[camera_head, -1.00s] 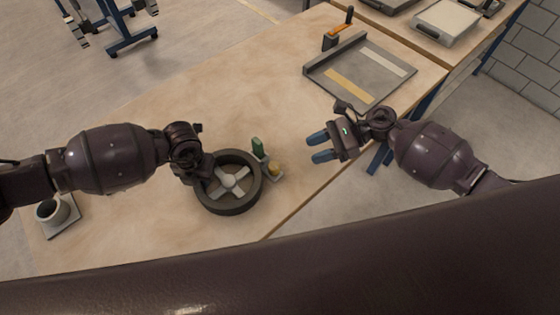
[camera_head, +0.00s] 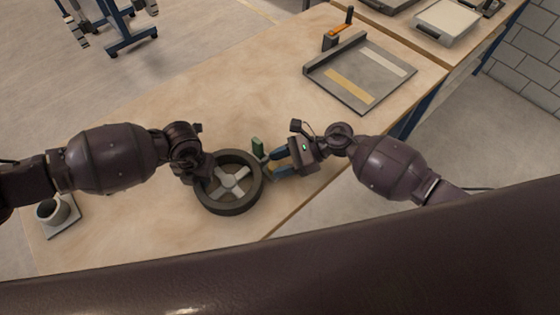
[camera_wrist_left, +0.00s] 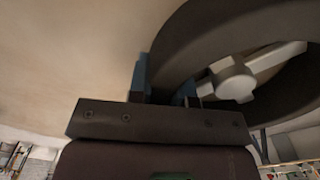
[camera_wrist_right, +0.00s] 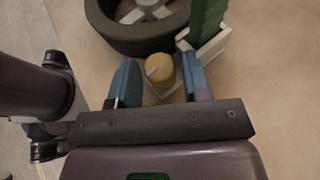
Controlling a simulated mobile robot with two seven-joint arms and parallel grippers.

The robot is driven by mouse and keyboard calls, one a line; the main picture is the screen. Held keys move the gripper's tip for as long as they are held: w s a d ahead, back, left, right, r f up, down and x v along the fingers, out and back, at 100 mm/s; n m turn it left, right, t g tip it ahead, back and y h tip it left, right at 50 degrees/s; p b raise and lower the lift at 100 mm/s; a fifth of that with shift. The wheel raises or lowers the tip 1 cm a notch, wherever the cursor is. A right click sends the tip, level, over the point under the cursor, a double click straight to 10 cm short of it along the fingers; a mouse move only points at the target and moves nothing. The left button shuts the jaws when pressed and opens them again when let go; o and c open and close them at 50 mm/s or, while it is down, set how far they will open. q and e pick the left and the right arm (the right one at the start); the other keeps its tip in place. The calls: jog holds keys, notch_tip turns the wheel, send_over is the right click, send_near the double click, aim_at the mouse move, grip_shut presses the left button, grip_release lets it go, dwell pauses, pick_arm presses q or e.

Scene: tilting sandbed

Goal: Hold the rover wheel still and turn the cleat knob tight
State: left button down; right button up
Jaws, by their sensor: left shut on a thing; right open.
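The rover wheel (camera_head: 229,205), a dark ring with pale spokes and a hub, lies flat on the bench. It also shows in the left wrist view (camera_wrist_left: 203,40). My left gripper (camera_wrist_left: 165,85) is shut on the wheel's rim at its left side. The yellowish cleat knob (camera_wrist_right: 160,70) sits on a small pale base beside the wheel, next to an upright green piece (camera_wrist_right: 206,18). My right gripper (camera_wrist_right: 158,82) is open, with its blue fingers on either side of the knob. In the head view the right gripper (camera_head: 276,166) hides the knob.
A grey tray (camera_head: 378,87) with a yellow and a pale strip lies at the back right of the bench. An orange-and-black tool (camera_head: 338,38) stands behind it. A cup (camera_head: 47,212) sits on a small plate at the left. The bench's front edge runs close below the wheel.

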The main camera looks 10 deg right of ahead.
jog(key=c, duration=0.7)
jog(key=shift+o, duration=0.2)
jog(key=m+t, duration=0.2)
jog(key=m+t+h, duration=0.1)
jog(key=t, duration=0.1)
jog(key=m+t, duration=0.2)
jog(key=shift+s+f+m+h, duration=0.1)
jog(key=shift+s+m+h, duration=0.2)
jog(key=shift+s, duration=0.1)
jog(key=shift+s+a+m+t+h, duration=0.15)
jog(key=shift+a+m+t+h, duration=0.1)
jog(key=shift+m+t+h, duration=0.5)
jog(key=shift+s+a+m+t+h, duration=0.1)
jog(key=shift+a+m+t+h, duration=0.2)
jog(key=shift+m+t, duration=0.7)
jog(key=shift+r+m+t+h, duration=0.15)
jog(key=shift+m+t+h, duration=0.6)
jog(key=shift+m+h, duration=0.25)
jog(key=shift+r+m+t+h, duration=0.1)
jog(key=shift+m+t+h, duration=0.6)
jog(key=shift+m+h, duration=0.55)
jog(key=shift+h, duration=0.1)
jog(key=o, duration=0.7)
jog(key=shift+s+f, duration=0.1)
jog(key=shift+c, duration=0.2)
